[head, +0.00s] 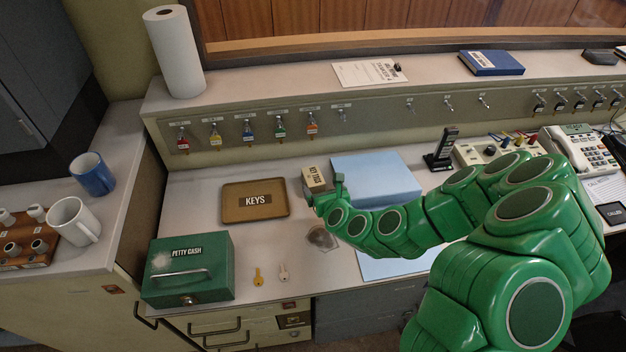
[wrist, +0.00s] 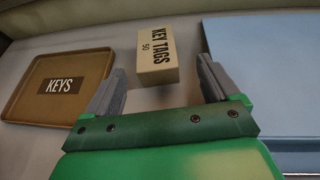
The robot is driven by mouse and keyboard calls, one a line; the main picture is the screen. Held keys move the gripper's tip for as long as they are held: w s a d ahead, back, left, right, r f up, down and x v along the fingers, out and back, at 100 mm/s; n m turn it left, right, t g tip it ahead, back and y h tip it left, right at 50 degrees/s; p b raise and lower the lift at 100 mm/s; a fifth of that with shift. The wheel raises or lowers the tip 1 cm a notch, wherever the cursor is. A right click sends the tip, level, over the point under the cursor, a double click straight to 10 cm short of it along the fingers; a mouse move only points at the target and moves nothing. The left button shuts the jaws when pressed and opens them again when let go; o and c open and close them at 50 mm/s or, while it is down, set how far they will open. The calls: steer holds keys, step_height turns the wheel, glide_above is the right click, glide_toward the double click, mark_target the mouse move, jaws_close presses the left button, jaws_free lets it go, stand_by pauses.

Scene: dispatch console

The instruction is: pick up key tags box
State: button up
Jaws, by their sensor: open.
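The key tags box (head: 314,178) is a small cream carton lettered "KEY TAGS" on the desk, between the brown keys tray and a blue folder. In the wrist view the box (wrist: 157,55) lies ahead of my gripper, in line with the gap between its fingers. My gripper (wrist: 160,85) is open and empty, with one grey finger to each side of the gap. In the head view my gripper (head: 325,195) is right at the near side of the box and hides part of it. I cannot tell from these views whether a finger touches the box.
The keys tray (head: 232,215) lies left of the box and the blue folder (head: 385,175) close on its right. A green petty cash box (head: 190,285) and two loose keys (head: 258,277) are nearer the front.

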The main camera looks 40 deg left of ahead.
mark_target(315, 181)
steer(key=shift+x, duration=1)
steer(key=shift+s+x, duration=0.2)
steer(key=shift+x, duration=2.75)
steer(key=shift+a+r, duration=0.1)
steer(key=c, duration=1.1)
steer(key=shift+r, duration=0.1)
